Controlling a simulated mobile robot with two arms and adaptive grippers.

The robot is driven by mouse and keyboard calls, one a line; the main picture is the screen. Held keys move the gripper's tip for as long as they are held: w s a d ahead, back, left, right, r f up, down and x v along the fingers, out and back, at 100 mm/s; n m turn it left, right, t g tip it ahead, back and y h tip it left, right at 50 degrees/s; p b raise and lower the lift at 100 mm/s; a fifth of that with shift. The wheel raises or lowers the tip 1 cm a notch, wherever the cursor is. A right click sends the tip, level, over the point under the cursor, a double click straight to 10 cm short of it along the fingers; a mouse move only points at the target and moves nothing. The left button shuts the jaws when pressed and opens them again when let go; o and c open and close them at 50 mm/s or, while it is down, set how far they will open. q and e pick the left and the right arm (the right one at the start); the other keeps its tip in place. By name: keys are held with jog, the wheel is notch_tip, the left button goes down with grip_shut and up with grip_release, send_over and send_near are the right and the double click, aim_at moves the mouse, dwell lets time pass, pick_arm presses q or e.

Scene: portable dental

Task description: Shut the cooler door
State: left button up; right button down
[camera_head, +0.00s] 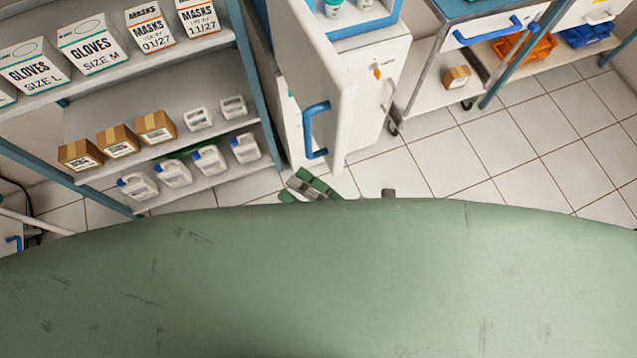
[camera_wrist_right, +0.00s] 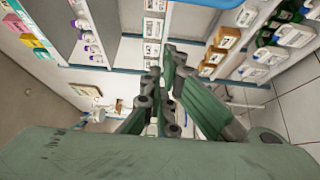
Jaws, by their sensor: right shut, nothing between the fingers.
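The white cooler door (camera_head: 335,75) stands open in the head view, seen nearly edge-on, with a blue handle (camera_head: 316,130) on its left side. My right gripper (camera_head: 312,187) is low in the head view, just below the door's lower end, partly hidden by my green body. I cannot tell whether it touches the door. In the right wrist view my right gripper (camera_wrist_right: 165,75) has its fingers together with nothing between them. The door is not clear in that view. My left gripper is not in view.
Shelves (camera_head: 175,88) with glove boxes, cartons and white jugs (camera_head: 208,160) stand left of the door. A white cabinet (camera_head: 392,62) stands behind it. A cart (camera_head: 440,95) with a small carton stands to the right. Tiled floor (camera_head: 480,165) is clear in front.

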jog(key=shift+w+d+p, duration=0.1)
jog(key=shift+w+p, duration=0.85)
jog(key=shift+w, duration=1.35)
jog(key=shift+d, duration=0.15)
